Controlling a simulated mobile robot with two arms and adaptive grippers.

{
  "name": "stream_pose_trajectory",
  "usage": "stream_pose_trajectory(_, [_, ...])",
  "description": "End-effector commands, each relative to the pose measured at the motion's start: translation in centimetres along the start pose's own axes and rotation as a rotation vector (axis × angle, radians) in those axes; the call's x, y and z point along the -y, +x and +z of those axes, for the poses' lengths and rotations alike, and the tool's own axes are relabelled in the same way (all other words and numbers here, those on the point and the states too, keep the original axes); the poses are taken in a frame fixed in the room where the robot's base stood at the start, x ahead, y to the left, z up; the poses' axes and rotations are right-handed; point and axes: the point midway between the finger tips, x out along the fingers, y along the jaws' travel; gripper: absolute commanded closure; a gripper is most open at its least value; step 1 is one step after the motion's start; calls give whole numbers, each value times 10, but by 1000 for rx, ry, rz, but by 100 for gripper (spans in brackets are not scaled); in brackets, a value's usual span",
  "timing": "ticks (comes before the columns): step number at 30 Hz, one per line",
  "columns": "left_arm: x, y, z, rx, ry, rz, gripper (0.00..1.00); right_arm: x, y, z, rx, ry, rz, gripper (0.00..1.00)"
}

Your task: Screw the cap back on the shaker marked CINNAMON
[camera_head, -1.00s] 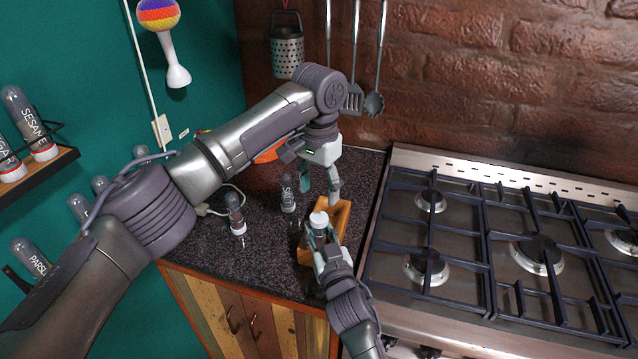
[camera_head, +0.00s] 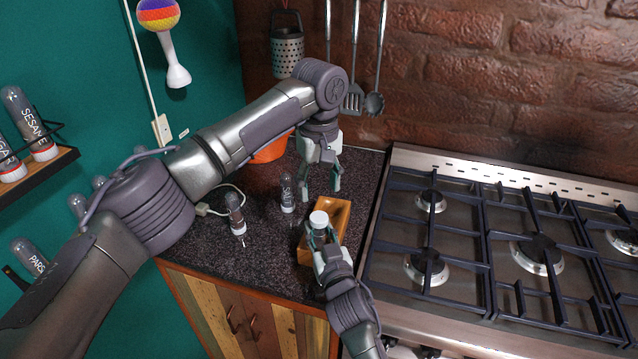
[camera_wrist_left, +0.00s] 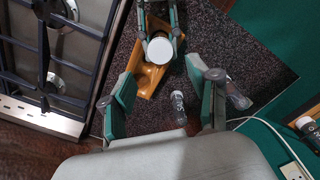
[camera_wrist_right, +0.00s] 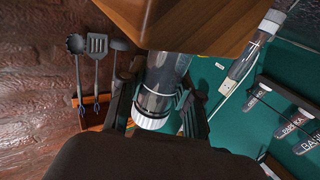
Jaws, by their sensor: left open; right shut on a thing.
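My right gripper (camera_head: 320,234) is shut on a clear, dark-filled shaker (camera_wrist_right: 168,72) with a white top, held upright by the wooden tray. The white cap (camera_head: 319,218) sits on top of this shaker; it also shows as a white disc in the left wrist view (camera_wrist_left: 160,48). I cannot tell how tightly it sits. No label is readable on the held shaker. My left gripper (camera_head: 320,188) is open and empty, fingers pointing down, above and behind the cap. In the left wrist view the cap lies beyond its spread fingers (camera_wrist_left: 163,100).
A wooden tray (camera_head: 340,212) lies on the dark counter (camera_head: 262,262). A gas stove (camera_head: 470,215) is at right. A shelf (camera_head: 45,172) holds more shakers at left.

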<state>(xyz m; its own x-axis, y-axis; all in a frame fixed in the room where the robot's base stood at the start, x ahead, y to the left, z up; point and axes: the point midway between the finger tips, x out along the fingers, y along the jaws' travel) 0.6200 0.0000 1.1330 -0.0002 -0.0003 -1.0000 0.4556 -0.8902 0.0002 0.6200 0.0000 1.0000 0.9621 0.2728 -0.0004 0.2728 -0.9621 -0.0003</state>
Motion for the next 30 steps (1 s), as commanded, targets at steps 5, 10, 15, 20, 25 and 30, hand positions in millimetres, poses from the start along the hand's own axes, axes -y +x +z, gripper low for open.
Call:
stream_pose_trajectory(5, [0, 18, 0, 0, 1, -2, 40, 0, 0, 0, 0, 0, 0, 100])
stream_pose_trajectory(10, [1, 45, 0, 1, 1, -2, 40, 0, 0, 0, -1, 0, 0, 100])
stream_pose_trajectory(15, [1, 68, 0, 2, 1, -3, 40, 0, 0, 0, 0, 0, 0, 100])
stream_pose_trajectory(20, [0, 78, 0, 1, 1, -1, 40, 0, 0, 0, 0, 0, 0, 100])
stream_pose_trajectory(25, [0, 80, 0, 0, 1, -1, 40, 0, 0, 0, 0, 0, 0, 100])
stream_pose_trajectory(30, [0, 80, 0, 0, 1, -1, 45, 0, 0, 0, -1, 0, 0, 100])
